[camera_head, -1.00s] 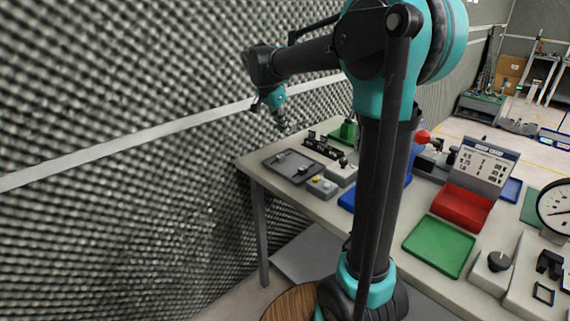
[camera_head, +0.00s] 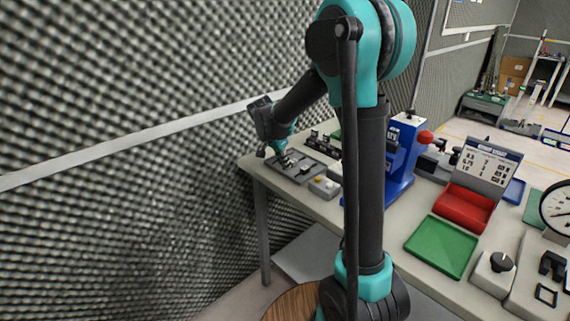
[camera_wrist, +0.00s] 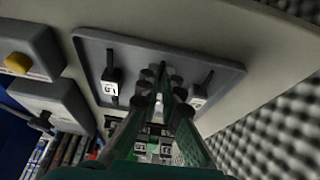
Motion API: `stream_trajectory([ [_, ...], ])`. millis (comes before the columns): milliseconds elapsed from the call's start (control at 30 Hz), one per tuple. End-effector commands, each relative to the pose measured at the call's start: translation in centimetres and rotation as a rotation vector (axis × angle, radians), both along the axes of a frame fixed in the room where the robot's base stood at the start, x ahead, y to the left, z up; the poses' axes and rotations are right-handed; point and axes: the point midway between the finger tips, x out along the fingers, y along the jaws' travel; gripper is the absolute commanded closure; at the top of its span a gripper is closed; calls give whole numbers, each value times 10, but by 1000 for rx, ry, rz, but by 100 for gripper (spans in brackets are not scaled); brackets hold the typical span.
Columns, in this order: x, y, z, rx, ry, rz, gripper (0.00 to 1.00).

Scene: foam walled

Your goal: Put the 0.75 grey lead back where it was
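A grey tray (camera_head: 325,160) lies at the left end of the bench. In the wrist view its floor (camera_wrist: 142,58) shows two dark leads with white tags: a left lead (camera_wrist: 110,80) and a right lead (camera_wrist: 200,95). The tags are too small to read surely, so I cannot tell which is the 0.75 grey lead. My gripper (camera_wrist: 162,80) points down over the tray between the two leads. The fingers hide part of the tray.
A dark rack (camera_head: 322,145) stands behind the tray. A grey box with a yellow button (camera_head: 324,186) stands beside it, also in the wrist view (camera_wrist: 18,63). A blue device (camera_head: 402,160), red bin (camera_head: 465,208) and green tray (camera_head: 441,247) lie farther right. The foam wall is close at left.

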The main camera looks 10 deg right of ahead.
Motion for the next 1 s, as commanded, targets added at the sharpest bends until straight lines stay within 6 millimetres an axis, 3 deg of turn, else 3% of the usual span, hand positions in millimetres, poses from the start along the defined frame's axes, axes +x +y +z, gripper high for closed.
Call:
stream_trajectory([
  [300,0,0,-2,0,0,0,100],
  [500,0,0,-2,0,0,0,74],
  [833,0,0,0,0,0,0,74],
  [1000,-5,6,18,0,0,1,74],
])
